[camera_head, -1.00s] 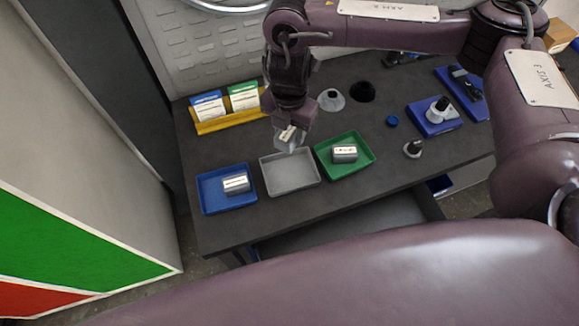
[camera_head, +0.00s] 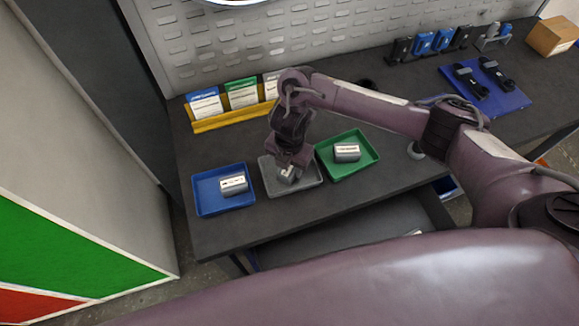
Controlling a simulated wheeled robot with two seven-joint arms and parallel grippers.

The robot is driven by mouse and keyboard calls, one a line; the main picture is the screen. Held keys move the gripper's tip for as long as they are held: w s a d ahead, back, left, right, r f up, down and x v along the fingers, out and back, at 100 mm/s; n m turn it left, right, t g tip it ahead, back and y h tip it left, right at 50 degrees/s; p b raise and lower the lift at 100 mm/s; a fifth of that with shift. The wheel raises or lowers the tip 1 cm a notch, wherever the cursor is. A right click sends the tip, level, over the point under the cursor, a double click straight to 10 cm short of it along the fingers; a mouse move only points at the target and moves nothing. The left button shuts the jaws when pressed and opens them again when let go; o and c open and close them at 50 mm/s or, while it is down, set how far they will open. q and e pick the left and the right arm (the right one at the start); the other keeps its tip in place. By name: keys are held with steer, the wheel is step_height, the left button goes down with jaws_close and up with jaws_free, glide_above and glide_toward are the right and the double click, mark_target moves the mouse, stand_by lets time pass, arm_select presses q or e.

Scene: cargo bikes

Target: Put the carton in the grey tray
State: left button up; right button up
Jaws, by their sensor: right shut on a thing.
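The grey tray (camera_head: 310,182) stands on the dark workbench between two other trays. My right gripper (camera_head: 287,175) points down over this tray, low at its middle. It is shut on a small carton (camera_head: 289,172), a pale shape mostly hidden by the fingers. I cannot tell whether the carton touches the tray floor. My left gripper is not in view.
A blue tray (camera_head: 207,204) and a green tray (camera_head: 366,165) flank the grey one, each holding a small white-labelled box. A yellow card holder (camera_head: 222,122) stands behind. A cardboard box (camera_head: 552,36) is at the far right.

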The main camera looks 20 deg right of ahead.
steer(key=shift+f, duration=0.1)
steer(key=o, duration=1)
steer(key=shift+r, duration=0.4)
step_height(320, 180, up, 12)
steer(key=p, duration=0.3)
steer(key=shift+f, duration=0.2)
